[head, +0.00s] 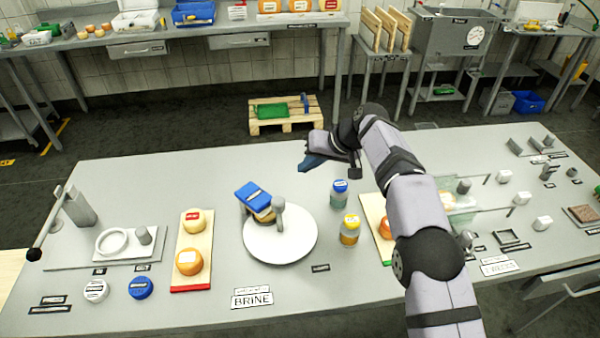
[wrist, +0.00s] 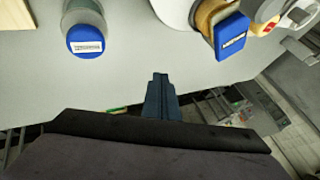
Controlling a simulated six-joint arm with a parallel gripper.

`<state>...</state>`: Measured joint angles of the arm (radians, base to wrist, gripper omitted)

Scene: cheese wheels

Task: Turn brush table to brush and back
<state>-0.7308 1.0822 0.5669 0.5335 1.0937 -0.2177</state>
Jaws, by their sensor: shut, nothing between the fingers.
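The brush table is a round white disc (head: 265,240) at the middle of the bench, with a grey upright knob (head: 279,213) on it. A brush with a blue top (head: 253,196) stands at the disc's back left edge, over an orange-brown wheel that it partly hides. In the wrist view the disc (wrist: 172,10) shows at the top edge and the blue brush top (wrist: 231,38) beside it. My gripper (head: 308,163) is shut and empty, above the back of the bench, right of and behind the disc and apart from it. Its closed fingers show in the wrist view (wrist: 160,85).
A blue-capped jar (head: 340,192) and a yellow-capped jar (head: 350,230) stand right of the disc. A board with two cheeses (head: 190,250) lies left of it. A BRINE label (head: 252,298) lies in front. Another board with cheese (head: 377,220) is partly behind my arm.

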